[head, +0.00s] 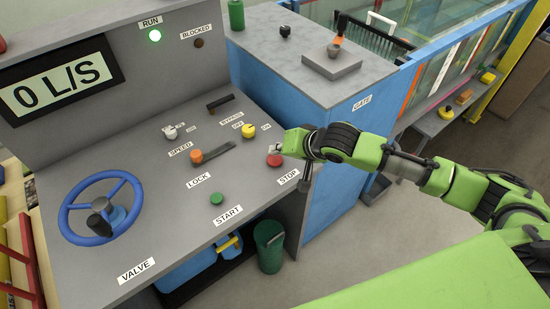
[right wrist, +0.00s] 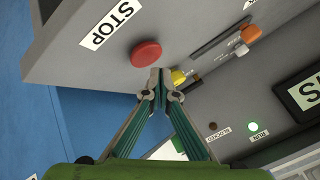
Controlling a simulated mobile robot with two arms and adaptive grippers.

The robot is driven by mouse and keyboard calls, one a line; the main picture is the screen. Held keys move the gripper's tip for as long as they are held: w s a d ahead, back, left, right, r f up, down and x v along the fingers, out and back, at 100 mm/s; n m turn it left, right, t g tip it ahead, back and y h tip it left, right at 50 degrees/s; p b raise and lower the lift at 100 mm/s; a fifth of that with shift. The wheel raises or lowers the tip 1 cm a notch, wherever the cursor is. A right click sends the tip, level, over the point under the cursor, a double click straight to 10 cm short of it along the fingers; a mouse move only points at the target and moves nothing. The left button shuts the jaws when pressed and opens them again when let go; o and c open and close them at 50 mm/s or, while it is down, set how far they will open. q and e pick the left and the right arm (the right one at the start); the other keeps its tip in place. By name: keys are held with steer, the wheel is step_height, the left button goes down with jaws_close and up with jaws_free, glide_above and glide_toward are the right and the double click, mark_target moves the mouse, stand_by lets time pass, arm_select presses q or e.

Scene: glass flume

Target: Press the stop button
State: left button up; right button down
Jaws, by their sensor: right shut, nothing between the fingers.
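The red stop button (head: 274,160) is a round button on the grey console top, beside the STOP label (head: 288,177). In the right wrist view the red button (right wrist: 146,54) is fully in sight, close by the fingertips. My right gripper (head: 281,152) reaches in from the right, over the console's right edge. Its fingertips (right wrist: 158,76) are shut together with nothing between them, right beside the button in the picture. I cannot tell whether they touch it. My left gripper is not in view.
The green start button (head: 216,198), orange lock lever (head: 210,153), yellow knob (head: 248,130) and blue valve wheel (head: 101,208) are on the console. The RUN light (head: 155,36) glows green and the display (head: 62,80) reads 0 L/S. The blue gate cabinet (head: 335,150) stands to the right.

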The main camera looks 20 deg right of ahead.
mark_target(277, 160)
steer(key=shift+f, duration=0.1)
stand_by(0.3)
steer(key=shift+f, duration=0.3)
steer(key=shift+f, duration=0.6)
stand_by(0.5)
steer(key=shift+r, duration=0.15)
steer(key=shift+r+p, duration=0.9)
steer(key=shift+p, duration=0.35)
step_height(277, 160, up, 6)
steer(key=p, duration=0.7)
